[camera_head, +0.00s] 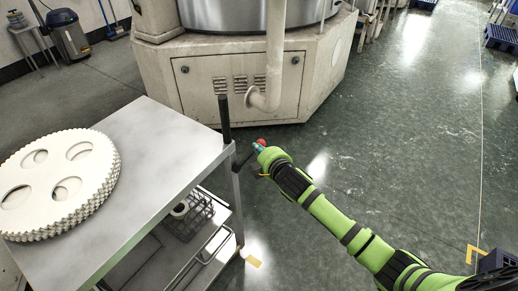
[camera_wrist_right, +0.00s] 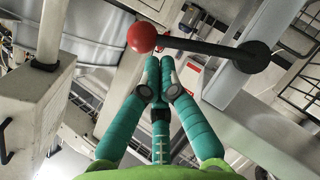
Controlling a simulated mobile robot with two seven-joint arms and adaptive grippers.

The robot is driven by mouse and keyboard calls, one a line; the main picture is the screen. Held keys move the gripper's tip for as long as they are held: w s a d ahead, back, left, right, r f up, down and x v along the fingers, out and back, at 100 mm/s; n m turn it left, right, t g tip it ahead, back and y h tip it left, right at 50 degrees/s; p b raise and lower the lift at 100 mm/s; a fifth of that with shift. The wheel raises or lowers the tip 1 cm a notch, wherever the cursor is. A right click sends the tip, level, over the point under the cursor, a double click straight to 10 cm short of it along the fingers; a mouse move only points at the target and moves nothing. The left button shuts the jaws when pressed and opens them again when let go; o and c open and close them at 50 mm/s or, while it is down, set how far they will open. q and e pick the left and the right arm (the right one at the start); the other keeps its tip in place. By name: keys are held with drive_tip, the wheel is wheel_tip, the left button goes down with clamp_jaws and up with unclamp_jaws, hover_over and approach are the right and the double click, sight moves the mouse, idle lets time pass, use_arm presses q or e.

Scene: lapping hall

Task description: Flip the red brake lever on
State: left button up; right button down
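The brake lever is a black rod with a red ball knob (camera_head: 261,142) at the right corner of the steel table, beside a black upright post. In the right wrist view the red knob (camera_wrist_right: 141,37) is at upper centre, and its black rod runs right to a round black hub (camera_wrist_right: 251,57). My right gripper (camera_head: 259,149) is at the knob. In the right wrist view its teal fingers (camera_wrist_right: 160,66) have their tips close together, just below and right of the knob. Nothing shows between them; I cannot tell whether they touch the lever. My left gripper is not in view.
A steel table (camera_head: 160,150) carries stacked white toothed discs (camera_head: 100,160). A wire basket (camera_head: 190,215) sits on its lower shelf. A large machine (camera_head: 245,85) with a vertical pipe stands behind. The green floor (camera_head: 400,130) to the right is mostly clear.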

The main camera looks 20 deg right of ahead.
use_arm(q)
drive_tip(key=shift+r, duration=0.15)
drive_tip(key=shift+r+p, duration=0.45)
drive_tip(key=shift+p, duration=0.15)
use_arm(e)
drive_tip(key=shift+w+d+f, duration=0.15)
drive_tip(key=shift+d, duration=0.05)
